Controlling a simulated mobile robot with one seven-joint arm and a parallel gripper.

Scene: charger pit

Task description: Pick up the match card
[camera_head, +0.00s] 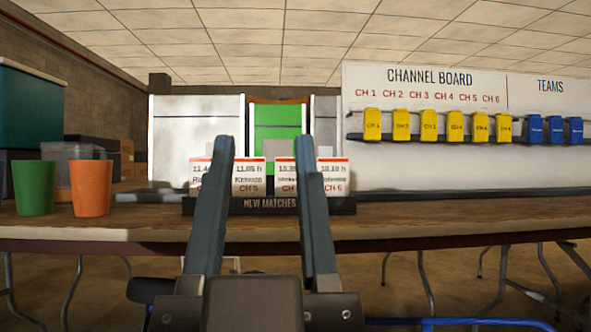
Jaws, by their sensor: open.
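Several white match cards with a red top stripe stand upright in a dark holder (270,206) labelled "NEW MATCHES" on the table. One match card (249,177) reads "11.05 h" and "CH 5" and shows between my fingers. Another card (285,175) sits right of it, partly hidden by my right finger. A card at the far left (196,174) is partly covered by my left finger, and one at the far right (337,177) reads "CH 6". My gripper (265,152) is open and empty, its two long fingers in front of the holder in the picture.
A green cup (35,187) and an orange cup (92,188) stand at the table's left. A channel board (430,150) with yellow tags (427,125) and blue tags (555,130) rises behind at right. The wooden table (450,215) is clear in front of the board.

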